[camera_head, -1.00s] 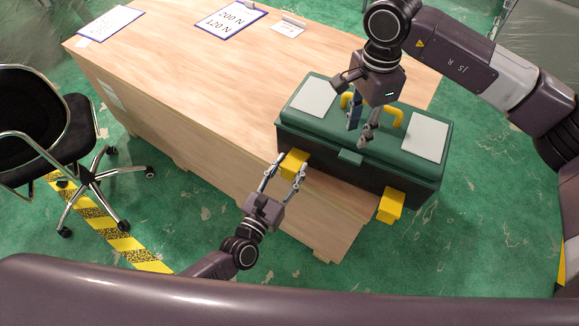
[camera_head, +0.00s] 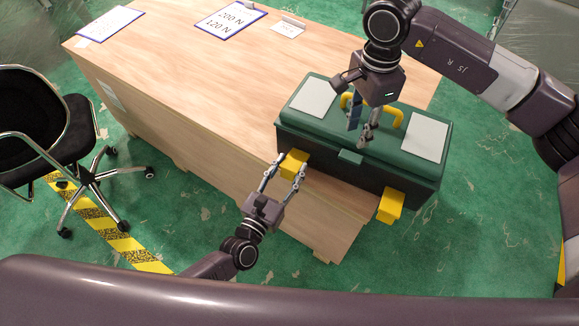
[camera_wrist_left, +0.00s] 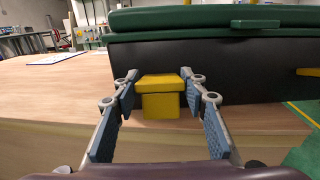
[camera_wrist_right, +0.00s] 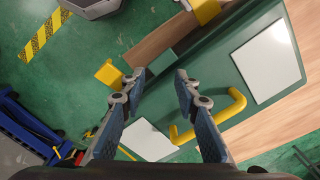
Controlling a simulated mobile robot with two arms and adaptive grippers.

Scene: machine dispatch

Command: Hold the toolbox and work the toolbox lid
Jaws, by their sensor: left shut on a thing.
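The toolbox stands on the near right end of the wooden table, with a black body (camera_head: 348,178) and a closed green lid (camera_head: 328,120). The lid has a yellow handle (camera_head: 398,117), two pale panels and a green front tab (camera_head: 350,157). Two yellow blocks stick out of its front, a left block (camera_head: 293,163) and a right block (camera_head: 391,206). My left gripper (camera_head: 286,166) is shut on the left yellow block, with one finger on each side in the left wrist view (camera_wrist_left: 160,85). My right gripper (camera_head: 362,132) is open and empty above the lid, near the handle (camera_wrist_right: 235,105).
The wooden table (camera_head: 200,85) is mostly bare to the left of the toolbox. Clipboards (camera_head: 230,18) and papers lie at its far edge. A black chair (camera_head: 45,135) stands on the green floor at the left.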

